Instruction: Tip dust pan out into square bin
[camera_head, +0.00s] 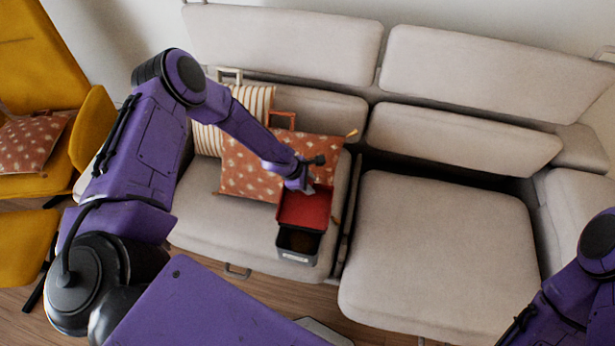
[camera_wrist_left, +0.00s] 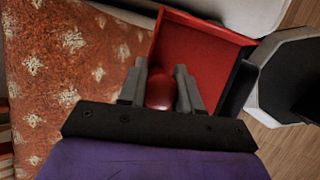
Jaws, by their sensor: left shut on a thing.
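The red dust pan (camera_head: 305,208) is held by my left gripper (camera_head: 302,182) above the sofa seat. In the left wrist view the gripper's fingers (camera_wrist_left: 160,88) are shut around the pan's rounded red handle, and the open red pan (camera_wrist_left: 200,55) reaches away from them. No contents show in the part of the pan in view. The square bin (camera_head: 298,244), dark with a grey lower part, stands at the front of the seat just below the pan in the picture. Its dark inside (camera_wrist_left: 300,80) shows at the right in the wrist view. My right gripper is out of view.
A red patterned cushion (camera_head: 250,172) and a striped cushion (camera_head: 215,128) lie behind the pan on the grey sofa (camera_head: 430,245). The right seat is clear. A yellow armchair (camera_head: 40,60) stands at the far left.

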